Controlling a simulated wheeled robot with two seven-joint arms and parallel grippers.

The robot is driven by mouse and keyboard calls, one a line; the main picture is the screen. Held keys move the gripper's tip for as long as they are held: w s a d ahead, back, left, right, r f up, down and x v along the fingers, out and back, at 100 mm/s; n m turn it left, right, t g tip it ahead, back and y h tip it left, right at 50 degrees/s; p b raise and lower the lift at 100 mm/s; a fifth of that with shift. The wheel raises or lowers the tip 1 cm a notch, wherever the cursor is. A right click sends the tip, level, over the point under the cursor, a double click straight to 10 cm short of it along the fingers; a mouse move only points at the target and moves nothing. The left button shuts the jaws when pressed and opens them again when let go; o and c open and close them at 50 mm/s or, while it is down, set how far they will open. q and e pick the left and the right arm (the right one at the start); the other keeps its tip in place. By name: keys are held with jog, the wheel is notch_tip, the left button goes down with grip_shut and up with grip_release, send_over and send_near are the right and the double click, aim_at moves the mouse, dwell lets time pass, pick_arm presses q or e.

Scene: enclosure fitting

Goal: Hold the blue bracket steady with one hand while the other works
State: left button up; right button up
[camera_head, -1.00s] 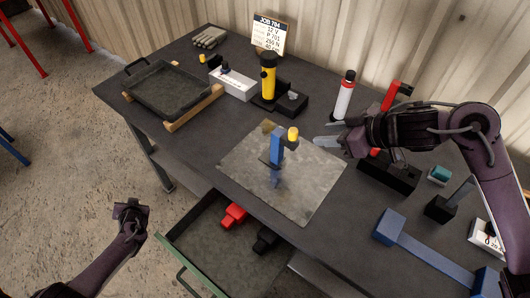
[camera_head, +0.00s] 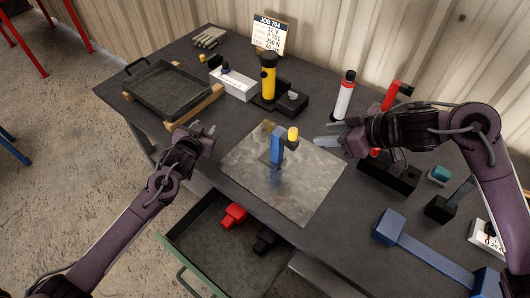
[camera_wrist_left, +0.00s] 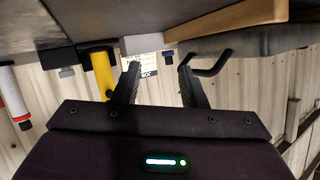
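The blue bracket (camera_head: 277,150) stands upright on the grey metal-look mat (camera_head: 310,185) near the middle of the bench. A yellow cylindrical piece (camera_head: 292,133) is at its upper right. My left gripper (camera_head: 206,129) is over the bench's front edge, left of the mat and apart from the bracket. Its two fingers (camera_wrist_left: 160,82) are spread with nothing between them in the left wrist view. My right gripper (camera_head: 325,136) is right of the bracket, pointing left toward it, with a gap between its fingers and the bracket. It looks open and empty.
An open drawer (camera_head: 190,262) below the bench holds red (camera_head: 233,214) and black parts. A dark tray (camera_head: 165,88) on wooden rails is at the left. A yellow torch (camera_head: 268,80), a red-and-white bottle (camera_head: 344,95) and a long blue bar (camera_head: 430,255) also occupy the bench.

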aim_at(281, 142)
pick_arm(q)
jog(key=s+d+h, duration=0.1)
jog(key=d, duration=0.2)
jog(key=s+d+m+h, duration=0.1)
jog(key=d, duration=0.2)
jog(key=s+d+h, duration=0.1)
jog(key=s+d, duration=0.1)
jog(key=d, duration=0.1)
jog(key=shift+d+f+g, duration=0.1)
jog(key=shift+d+g, duration=0.2)
jog(key=s+d+h, duration=0.1)
jog(key=s+d, duration=0.1)
jog(key=d, duration=0.1)
jog(key=s+d+r+m+h, duration=0.1)
jog(key=d, duration=0.2)
jog(key=s+d+r+m+g+h, duration=0.1)
jog(key=s+d+h, duration=0.1)
jog(key=d, duration=0.1)
jog(key=shift+s+d+r, duration=0.1)
jog(key=shift+s+r, duration=0.15)
jog(key=shift+s, duration=0.05)
jog(key=shift+d, duration=0.35)
jog(key=x, duration=0.7)
jog(key=shift+w+d, duration=0.1)
jog(key=shift+d, duration=0.1)
